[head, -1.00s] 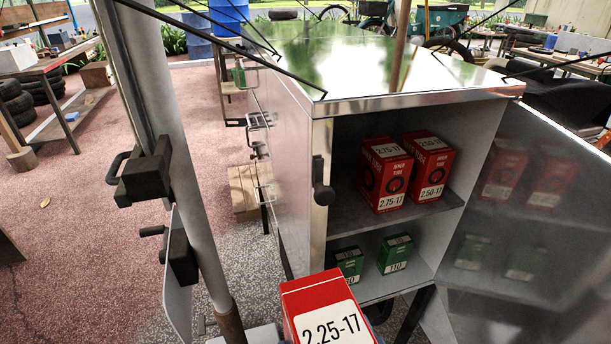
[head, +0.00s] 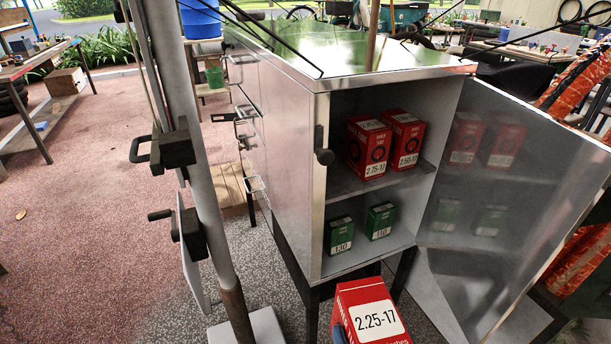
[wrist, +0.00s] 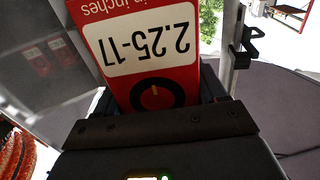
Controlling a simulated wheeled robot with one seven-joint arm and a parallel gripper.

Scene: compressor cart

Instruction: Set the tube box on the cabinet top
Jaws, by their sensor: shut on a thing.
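The red tube box (head: 370,312) with a white 2.25-17 label is at the bottom of the head view, in front of the open cabinet and below its shelves. In the wrist view the box (wrist: 140,62) appears upside down between the jaws of my gripper (wrist: 155,105), which is shut on it. In the head view the gripper is mostly hidden, with only a dark bit beside the box's left edge. The cabinet top (head: 300,62) is a shiny flat metal surface, well above the box. Its visible part carries thin dark rods and a brown upright pole.
Inside the cabinet are two red boxes (head: 368,148) on the upper shelf and two green boxes (head: 380,221) below. The open door (head: 500,180) juts out to the right. A grey post (head: 196,170) with clamps stands at the left.

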